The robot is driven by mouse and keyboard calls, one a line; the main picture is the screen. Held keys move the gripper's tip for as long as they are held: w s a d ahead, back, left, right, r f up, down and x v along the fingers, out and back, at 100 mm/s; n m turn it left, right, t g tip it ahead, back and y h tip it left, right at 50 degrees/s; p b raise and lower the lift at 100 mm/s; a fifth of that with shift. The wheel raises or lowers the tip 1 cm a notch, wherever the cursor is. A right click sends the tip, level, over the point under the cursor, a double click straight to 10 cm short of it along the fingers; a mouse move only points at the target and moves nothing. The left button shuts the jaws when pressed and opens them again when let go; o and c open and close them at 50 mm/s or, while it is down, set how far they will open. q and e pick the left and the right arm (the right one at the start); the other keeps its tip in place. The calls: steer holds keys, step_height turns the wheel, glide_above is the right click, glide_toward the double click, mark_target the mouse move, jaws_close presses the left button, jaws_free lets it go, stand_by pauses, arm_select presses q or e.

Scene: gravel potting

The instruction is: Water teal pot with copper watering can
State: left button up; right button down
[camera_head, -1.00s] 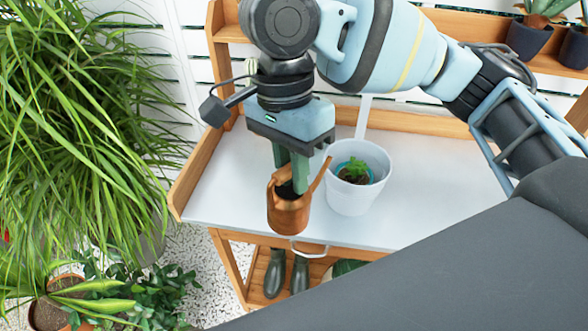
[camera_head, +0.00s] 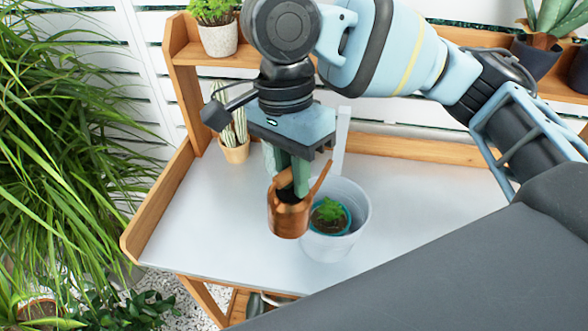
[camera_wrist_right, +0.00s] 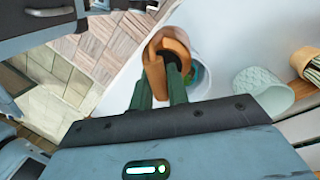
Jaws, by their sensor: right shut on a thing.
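My right gripper (camera_head: 287,182) is shut on the copper watering can (camera_head: 288,217) and points down at it. The can looks upright, with its spout rising to the right. It is at the left side of the white outer pot (camera_head: 330,248) and overlaps its rim in the head view. The teal pot (camera_head: 347,219) with a small green plant sits inside the white pot. In the right wrist view the can (camera_wrist_right: 156,75) partly covers the white pot (camera_wrist_right: 205,45), and a bit of teal shows behind the fingers. My left gripper is not in view.
The white bench top (camera_head: 215,225) is mostly clear, with wooden edges at left and back. A cactus in a terracotta pot (camera_head: 235,154) stands behind the can. Potted plants are on the shelf (camera_head: 390,134) behind. A large grassy plant (camera_head: 60,150) is at left.

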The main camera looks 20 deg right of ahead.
mark_target(292, 190)
steer(key=shift+f, duration=0.35)
stand_by(0.3)
steer(key=shift+f, duration=1.6)
steer(key=shift+w+d+r+g+y, duration=0.15)
steer(key=shift+d+r+g+y, duration=0.15)
steer(key=shift+r+y, duration=0.35)
steer(key=shift+w+d+r+g+y, duration=0.1)
steer(key=shift+d+r+g+y, duration=0.2)
steer(key=shift+r+y, duration=0.35)
steer(key=shift+w+d+r+n+g+y, duration=0.2)
steer(key=shift+d+r+g+y, duration=0.2)
steer(key=shift+y, duration=0.3)
steer(key=shift+w+d+r+n+g+y, duration=0.15)
steer(key=shift+d+r+g+y, duration=0.2)
steer(key=shift+y, duration=0.35)
steer(key=shift+d+r+y, duration=0.15)
steer(key=shift+r+y, duration=0.05)
steer(key=shift+y, duration=0.1)
steer(key=shift+w+d, duration=0.1)
steer(key=a+f+t+h, duration=0.1)
steer(key=h, duration=0.1)
steer(key=s+a+f+t+h, duration=0.1)
steer(key=a+f+h, duration=0.1)
steer(key=h, duration=0.1)
steer(key=shift+s+t, duration=0.1)
steer(key=shift+t, duration=0.15)
steer(key=shift+a+f+h, duration=0.2)
steer(key=shift+f+h, duration=0.05)
steer(key=shift+h, duration=0.15)
steer(key=shift+f, duration=0.1)
